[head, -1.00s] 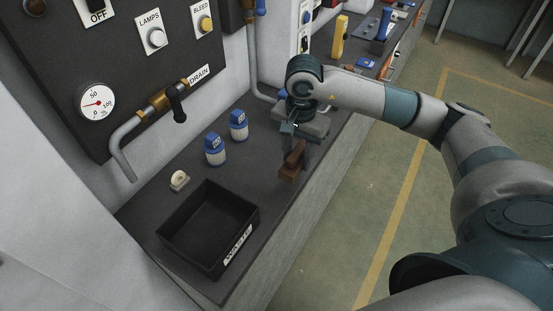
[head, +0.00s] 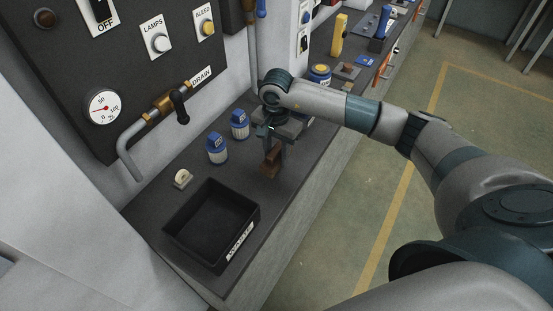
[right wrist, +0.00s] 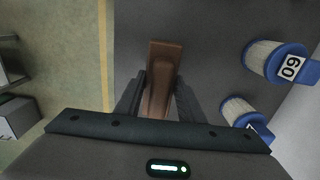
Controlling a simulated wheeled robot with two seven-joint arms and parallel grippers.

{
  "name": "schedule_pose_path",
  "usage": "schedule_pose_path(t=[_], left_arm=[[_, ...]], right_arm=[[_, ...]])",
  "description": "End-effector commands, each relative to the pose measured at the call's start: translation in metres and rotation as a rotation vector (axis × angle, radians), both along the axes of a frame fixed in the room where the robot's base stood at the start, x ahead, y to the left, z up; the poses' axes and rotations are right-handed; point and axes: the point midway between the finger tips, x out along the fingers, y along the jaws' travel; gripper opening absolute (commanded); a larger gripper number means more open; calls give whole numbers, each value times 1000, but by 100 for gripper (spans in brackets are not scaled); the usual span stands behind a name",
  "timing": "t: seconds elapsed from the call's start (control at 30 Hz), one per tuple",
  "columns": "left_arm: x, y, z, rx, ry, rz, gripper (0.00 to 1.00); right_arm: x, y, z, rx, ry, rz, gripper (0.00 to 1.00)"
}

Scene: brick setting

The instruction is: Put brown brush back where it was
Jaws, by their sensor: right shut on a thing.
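The brown brush (head: 271,162) is in my right gripper (head: 273,150), over the dark bench top near its front edge. In the right wrist view the brush (right wrist: 161,80) sits between the two fingers of the right gripper (right wrist: 160,92), its long side pointing away from the palm. I cannot tell if its lower end touches the bench. My left gripper is in neither view.
A tape roll (head: 182,178) and a black tray (head: 234,262) are nearer. A pipe with a valve (head: 180,105) juts from the wall panel. Bench (head: 275,210) between tray and brush is clear.

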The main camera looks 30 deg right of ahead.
Motion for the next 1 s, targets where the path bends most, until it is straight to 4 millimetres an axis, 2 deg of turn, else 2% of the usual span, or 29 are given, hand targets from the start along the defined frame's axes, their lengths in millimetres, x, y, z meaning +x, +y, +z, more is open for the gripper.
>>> schedule_pose_path(t=[0.1, 0.23, 0.7, 0.73, 0.8, 1.0], left_arm=[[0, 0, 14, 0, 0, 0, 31], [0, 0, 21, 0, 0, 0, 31], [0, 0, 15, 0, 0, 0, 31], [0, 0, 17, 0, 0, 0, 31], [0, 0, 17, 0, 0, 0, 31], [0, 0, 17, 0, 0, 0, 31]], right_arm=[[-2, 0, -12, 1, 5, -2, 17], [-1, 0, -26, 0, 2, -2, 17], [0, 0, -35, -1, 0, -1, 17], [-1, 0, -34, -1, 0, -1, 42], [-1, 0, -34, -1, 0, -1, 54], [-1, 0, -34, -1, 0, -1, 54]])
